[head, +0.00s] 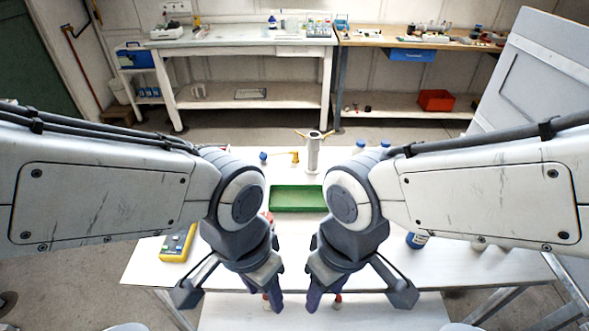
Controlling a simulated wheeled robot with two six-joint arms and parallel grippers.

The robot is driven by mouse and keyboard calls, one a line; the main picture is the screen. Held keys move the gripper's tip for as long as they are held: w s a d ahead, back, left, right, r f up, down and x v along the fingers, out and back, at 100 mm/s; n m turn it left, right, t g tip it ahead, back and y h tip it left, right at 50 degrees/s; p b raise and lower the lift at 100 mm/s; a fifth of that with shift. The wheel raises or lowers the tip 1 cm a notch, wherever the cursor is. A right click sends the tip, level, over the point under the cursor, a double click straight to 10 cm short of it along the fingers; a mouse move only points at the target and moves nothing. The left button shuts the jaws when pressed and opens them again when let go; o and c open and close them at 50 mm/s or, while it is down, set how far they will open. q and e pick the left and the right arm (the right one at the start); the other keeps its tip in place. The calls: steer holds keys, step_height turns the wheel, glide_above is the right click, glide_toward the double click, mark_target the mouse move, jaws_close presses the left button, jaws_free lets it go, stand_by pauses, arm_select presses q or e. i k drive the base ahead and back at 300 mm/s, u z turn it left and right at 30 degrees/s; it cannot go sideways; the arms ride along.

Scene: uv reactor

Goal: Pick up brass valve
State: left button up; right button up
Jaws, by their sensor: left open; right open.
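A small brass-yellow piece (295,157), which looks like the brass valve, lies on the white table just left of an upright metal cylinder (313,155). The cylinder has small brass-coloured fittings at its top. My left gripper (231,292) is open and empty over the table's front edge, nearer to me than the brass piece. My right gripper (358,292) is open and empty at about the same height, to the right. My arms hide parts of the table on both sides.
A green tray (297,198) lies mid-table, between the cylinder and my grippers. White-and-blue bottles (359,146) stand behind my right arm. A grey panel (535,85) rises at the right.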

mark_target(296, 160)
steer(key=i, duration=1.05)
steer(key=u, duration=0.5)
